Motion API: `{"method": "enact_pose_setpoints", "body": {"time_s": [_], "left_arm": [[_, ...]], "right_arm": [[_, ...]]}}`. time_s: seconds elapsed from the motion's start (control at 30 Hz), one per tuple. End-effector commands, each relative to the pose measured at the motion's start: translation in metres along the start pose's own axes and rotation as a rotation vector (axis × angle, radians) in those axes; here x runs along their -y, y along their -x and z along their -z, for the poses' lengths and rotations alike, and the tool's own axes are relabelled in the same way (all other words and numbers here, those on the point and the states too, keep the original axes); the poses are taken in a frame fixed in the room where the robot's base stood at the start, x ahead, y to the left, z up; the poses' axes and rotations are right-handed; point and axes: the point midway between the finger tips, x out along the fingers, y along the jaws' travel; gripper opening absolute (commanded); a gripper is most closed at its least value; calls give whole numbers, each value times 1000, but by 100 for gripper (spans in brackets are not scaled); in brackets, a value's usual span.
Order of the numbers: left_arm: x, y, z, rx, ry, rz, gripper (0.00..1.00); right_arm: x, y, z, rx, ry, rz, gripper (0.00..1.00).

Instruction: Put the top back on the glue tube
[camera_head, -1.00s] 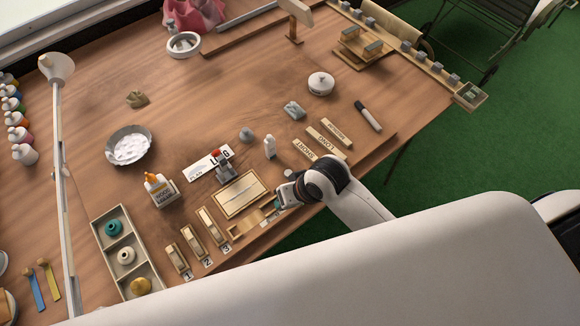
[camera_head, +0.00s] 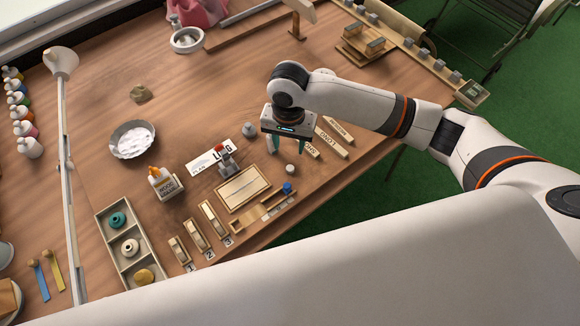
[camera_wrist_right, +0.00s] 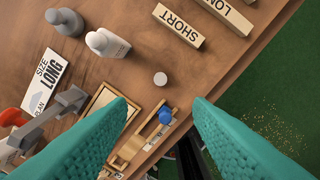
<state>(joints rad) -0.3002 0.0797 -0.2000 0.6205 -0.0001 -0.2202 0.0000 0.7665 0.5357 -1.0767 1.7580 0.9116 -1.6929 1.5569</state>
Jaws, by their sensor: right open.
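A white bottle labelled as wood glue (camera_head: 164,183), with an orange tip, stands left of the middle of the table. I cannot tell which piece is the tube's top. My right gripper (camera_head: 288,150) is open, empty, above the table near the white piece. My left gripper is not in view.
Marked wooden bars (camera_head: 333,143) lie to the right. A lamp arm (camera_head: 66,170) stands at left. The table's front edge is close.

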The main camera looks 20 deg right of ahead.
Motion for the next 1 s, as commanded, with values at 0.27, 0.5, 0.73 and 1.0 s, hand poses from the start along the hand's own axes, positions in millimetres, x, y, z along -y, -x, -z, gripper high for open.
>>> {"method": "enact_pose_setpoints", "body": {"time_s": [0.27, 0.5, 0.73, 1.0], "left_arm": [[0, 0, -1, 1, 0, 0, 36], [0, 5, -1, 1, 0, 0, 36], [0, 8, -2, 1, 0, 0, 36], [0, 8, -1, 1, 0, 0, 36]], "right_arm": [[0, 0, 0, -1, 0, 0, 46], [1, -30, 1, -3, -1, 4, 46], [0, -63, 0, -2, 1, 1, 46], [0, -68, 0, 0, 2, -2, 46]]}}
